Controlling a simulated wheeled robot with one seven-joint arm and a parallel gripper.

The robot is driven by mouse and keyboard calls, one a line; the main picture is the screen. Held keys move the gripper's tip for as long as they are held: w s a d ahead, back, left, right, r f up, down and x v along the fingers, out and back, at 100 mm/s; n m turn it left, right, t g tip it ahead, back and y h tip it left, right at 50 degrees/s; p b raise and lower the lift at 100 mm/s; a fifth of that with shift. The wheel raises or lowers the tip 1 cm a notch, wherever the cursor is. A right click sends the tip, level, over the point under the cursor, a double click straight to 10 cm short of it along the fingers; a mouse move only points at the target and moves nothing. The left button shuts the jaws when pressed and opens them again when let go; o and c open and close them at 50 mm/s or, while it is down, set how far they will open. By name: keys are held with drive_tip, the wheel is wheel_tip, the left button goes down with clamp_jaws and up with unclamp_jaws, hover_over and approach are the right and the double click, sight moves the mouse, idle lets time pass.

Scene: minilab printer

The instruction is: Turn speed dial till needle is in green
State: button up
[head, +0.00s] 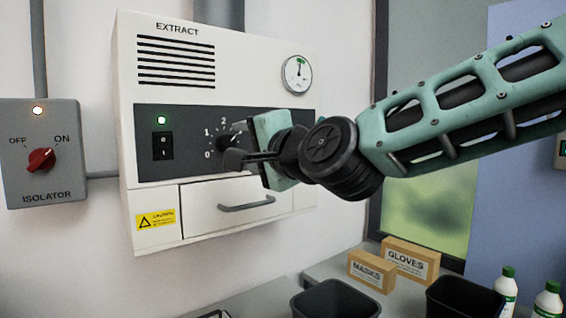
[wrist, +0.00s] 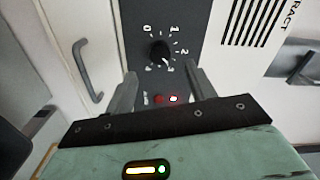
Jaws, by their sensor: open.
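The speed dial (wrist: 160,52) is a black knob on the dark panel of the EXTRACT unit, with numbers around it. In the head view the dial is largely hidden behind my gripper (head: 238,157). In the wrist view my gripper (wrist: 161,78) is open, with one finger on each side just short of the dial and the dial centred ahead between them. I cannot tell whether a finger touches it. The round gauge (head: 297,74) is at the unit's upper right. Its needle points roughly upward, near a green mark; the exact reading is too small to tell.
The unit (head: 262,57) has a lit green lamp (head: 162,120), a rocker switch (head: 163,146) and a drawer handle (head: 246,203) below the panel. An ISOLATOR box (head: 45,175) with a red knob is at left. Boxes (head: 410,262), bins and bottles stand below right.

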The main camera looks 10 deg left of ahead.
drive_tip(key=v, duration=1)
drive_tip(key=shift+s+d, duration=0.25)
drive_tip(key=shift+s, duration=0.05)
drive_tip(key=s+d+f+n+g+h, duration=0.2)
drive_tip(key=d+f+h, duration=0.15)
drive_tip(key=f, duration=0.35)
drive_tip(key=s+d+f+n+g+h+p, duration=0.1)
drive_tip(key=s+d+f+n+g+h, duration=0.2)
drive_tip(key=f, duration=0.4)
drive_tip(key=s+d+f+n+g+h, duration=0.1)
drive_tip(key=s+d+f+n+h, duration=0.1)
drive_tip(key=d+f, duration=0.35)
drive_tip(key=s+d+f+n+g+h, duration=0.4)
drive_tip(key=s+d+f+n+g, duration=0.1)
drive_tip(key=s+d+f, duration=0.4)
drive_tip(key=s+d, duration=0.2)
drive_tip(key=s, duration=0.1)
drive_tip(key=shift+d+f+n+g+h+p, duration=0.2)
drive_tip(key=shift+n+g+h+p, duration=0.1)
drive_tip(key=shift+n+h+p, duration=0.1)
idle(3.2)
